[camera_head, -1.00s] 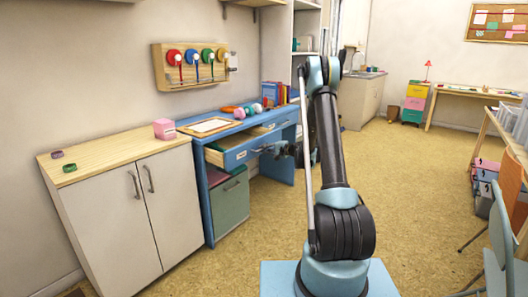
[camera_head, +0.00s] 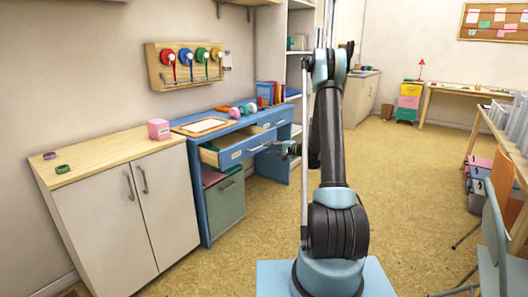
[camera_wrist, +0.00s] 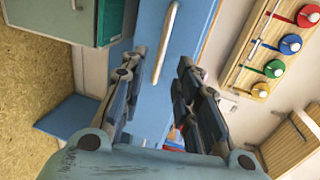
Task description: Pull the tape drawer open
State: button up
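A blue desk (camera_head: 206,197) stands against the left wall. Its left drawer (camera_head: 236,154), with a white label and a pale bar handle (camera_head: 256,148), is pulled out and its wooden inside shows. Which drawer is the tape drawer, I cannot tell. My gripper (camera_head: 283,149) is at the desk's front, just right of this handle. In the wrist view my gripper (camera_wrist: 158,68) is open, with a clear gap between its fingers. A pale handle (camera_wrist: 166,42) on a blue front (camera_wrist: 188,30) shows past the fingertips, not held.
A grey-green cabinet (camera_head: 225,206) is under the desk. A pink box (camera_head: 158,129) sits on the white cupboard (camera_head: 120,205) at left. A wooden tape rack (camera_head: 163,74) hangs above. Open floor (camera_head: 240,260) lies in front.

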jog(key=shift+v, duration=2.1)
jog(key=s+a+r+n+g+h, duration=0.1)
jog(key=s+r+n+g+h, duration=0.3)
jog(key=s, duration=0.9)
jog(key=s+a+r+n+g+h, duration=0.1)
jog(key=s+r, duration=0.6)
jog(key=s, duration=0.5)
jog(key=s+d+f+n+h, duration=0.1)
jog(key=s+d+f+h, duration=0.1)
jog(key=s, duration=0.8)
jog(key=s+d+f+n+g+h, duration=0.1)
jog(key=s+d, duration=0.4)
jog(key=s, duration=0.5)
jog(key=s+d+f+g+h, duration=0.1)
jog(key=s+d+f+h, duration=0.2)
jog(key=s, duration=0.7)
jog(key=shift+s+d+f+n+h, duration=0.3)
jog(key=shift+s+f+n+h, duration=0.1)
jog(key=shift+f+h, duration=0.25)
